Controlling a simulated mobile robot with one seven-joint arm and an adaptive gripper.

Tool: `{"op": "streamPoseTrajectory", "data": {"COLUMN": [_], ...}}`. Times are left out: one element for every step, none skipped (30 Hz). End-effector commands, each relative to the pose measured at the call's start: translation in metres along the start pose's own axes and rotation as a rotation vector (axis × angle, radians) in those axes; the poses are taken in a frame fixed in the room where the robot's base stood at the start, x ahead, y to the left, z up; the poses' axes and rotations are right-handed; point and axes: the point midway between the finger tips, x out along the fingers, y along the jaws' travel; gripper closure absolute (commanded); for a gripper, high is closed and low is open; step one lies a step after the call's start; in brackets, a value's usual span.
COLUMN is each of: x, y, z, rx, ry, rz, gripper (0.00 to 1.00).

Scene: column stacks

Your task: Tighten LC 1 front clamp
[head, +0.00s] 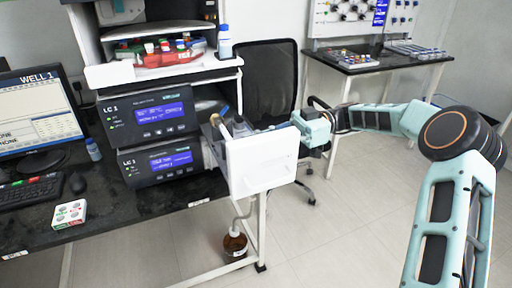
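Two stacked grey instrument modules stand on the bench. The upper LC 1 module (150,112) and the lower LC 1 module (160,162) have lit blue screens. At their right side is an assembly with a white panel (262,165) and a pale cylindrical part with a tan end (224,113). I cannot make out which part is the front clamp; it is small or hidden. My gripper (296,122) reaches in from the right, at the upper right edge of the white panel. Its fingers are too small and partly hidden, so I cannot tell whether they are open or hold anything.
A monitor (38,112), a keyboard (28,192) and a white box (69,214) are on the left bench. A black chair (266,80) stands behind the panel. A brown bottle (235,244) is below it. The floor at front right is clear.

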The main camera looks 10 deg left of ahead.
Motion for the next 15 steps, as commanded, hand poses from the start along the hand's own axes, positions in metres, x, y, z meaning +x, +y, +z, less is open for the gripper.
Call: {"op": "streamPoseTrajectory", "data": {"x": [-0.0004,-0.0005,-0.0008,-0.0008,-0.0009,-0.0008,-0.0008,-0.0008,-0.0007,-0.0007,-0.0006,-0.0006,-0.0005,-0.0005,-0.0004], "y": [-0.0004,-0.0003,-0.0003,-0.0003,-0.0002,-0.0002,-0.0002,-0.0002,-0.0003,-0.0003,-0.0003,-0.0003,-0.0003,-0.0003,-0.0004], "z": [0.0040,0.0041,0.0042,0.0042,0.0042,0.0042,0.0042,0.0041,0.0040,0.0039,0.0038,0.0037,0.0037,0.0037,0.0037], "rx": [0.001,0.002,0.002,0.002,0.003,0.003,0.003,0.003,0.003,0.003,0.003,0.003,0.003,0.003,0.003], "ry": [0.015,0.022,0.031,0.036,0.041,0.046,0.048,0.050,0.052,0.053,0.054,0.054,0.054,0.054,0.054], "rz": [-0.001,-0.001,-0.001,-0.001,-0.001,-0.001,-0.001,-0.001,-0.002,-0.002,-0.002,-0.002,-0.002,-0.002,-0.003], "gripper": [1.00,1.00,1.00,1.00,1.00,1.00,1.00,1.00,1.00,1.00,1.00,1.00,1.00,1.00,1.00]}}
